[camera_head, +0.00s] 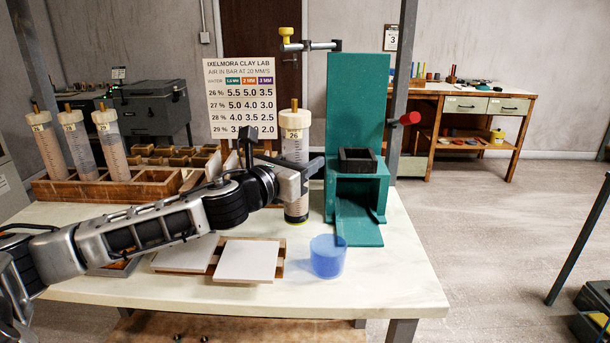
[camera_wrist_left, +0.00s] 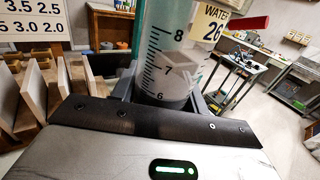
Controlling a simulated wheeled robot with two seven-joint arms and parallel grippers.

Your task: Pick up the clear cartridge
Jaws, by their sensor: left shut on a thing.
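The clear cartridge (camera_head: 296,150) stands upright near the middle of the table in the head view, with a cream cap and a label reading 26. My left gripper (camera_head: 302,172) is shut around its middle. In the left wrist view the graduated clear tube (camera_wrist_left: 170,50) sits between the fingers, with its "WATER 26" label to the right and some pale content inside. Its dark bottom end is at or close to the tabletop; I cannot tell whether it touches. My right gripper is not in view.
A teal press (camera_head: 355,110) stands just right of the cartridge. A wooden rack (camera_head: 100,190) at left holds three similar cartridges. A blue translucent cup (camera_head: 327,258) and white tiles (camera_head: 247,260) lie in front. A printed sign (camera_head: 240,95) stands behind. The table's front right is clear.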

